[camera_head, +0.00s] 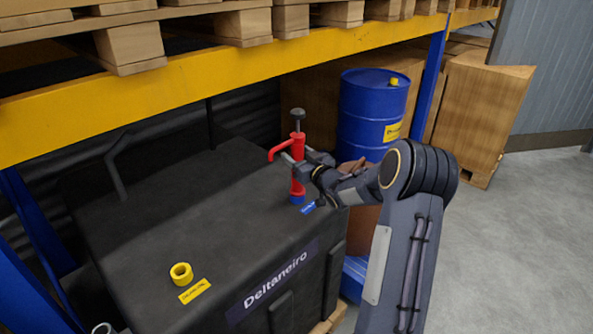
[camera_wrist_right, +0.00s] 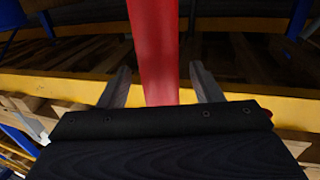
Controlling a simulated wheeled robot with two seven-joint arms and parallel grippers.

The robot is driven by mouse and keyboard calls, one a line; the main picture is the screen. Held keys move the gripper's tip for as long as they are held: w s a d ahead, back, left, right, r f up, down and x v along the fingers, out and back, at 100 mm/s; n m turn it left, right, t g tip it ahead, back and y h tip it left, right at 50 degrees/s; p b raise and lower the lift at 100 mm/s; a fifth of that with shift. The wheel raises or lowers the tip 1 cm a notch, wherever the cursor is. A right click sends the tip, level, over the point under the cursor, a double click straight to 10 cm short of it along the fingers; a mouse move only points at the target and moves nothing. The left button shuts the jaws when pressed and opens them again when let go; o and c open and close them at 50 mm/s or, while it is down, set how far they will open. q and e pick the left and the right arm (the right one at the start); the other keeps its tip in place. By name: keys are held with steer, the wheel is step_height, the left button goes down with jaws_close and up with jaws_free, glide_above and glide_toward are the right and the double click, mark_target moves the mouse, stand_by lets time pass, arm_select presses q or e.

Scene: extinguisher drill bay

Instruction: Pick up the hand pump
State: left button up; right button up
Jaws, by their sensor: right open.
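The hand pump (camera_head: 298,175) is red with a curved spout at its left, a dark grey knob on top and a blue foot. It stands upright on the black case near its right end. My right gripper (camera_head: 291,161) is open at the pump's red body, with its fingers on either side. In the right wrist view, the red body (camera_wrist_right: 155,55) rises between the two grey fingers (camera_wrist_right: 160,85). I cannot tell whether either finger touches it. My left gripper is not in view.
The black case (camera_head: 170,225) carries a yellow ring (camera_head: 181,273) and a yellow label (camera_head: 195,291). A blue label (camera_head: 308,208) lies by the pump's foot. A yellow shelf beam (camera_head: 210,75) with pallets passes overhead. A blue drum (camera_head: 372,110) and cardboard boxes (camera_head: 478,110) stand behind.

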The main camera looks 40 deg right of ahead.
steer(key=shift+w, duration=0.25)
steer(key=c, duration=1.2)
steer(key=shift+o, duration=0.2)
steer(key=shift+r, duration=0.15)
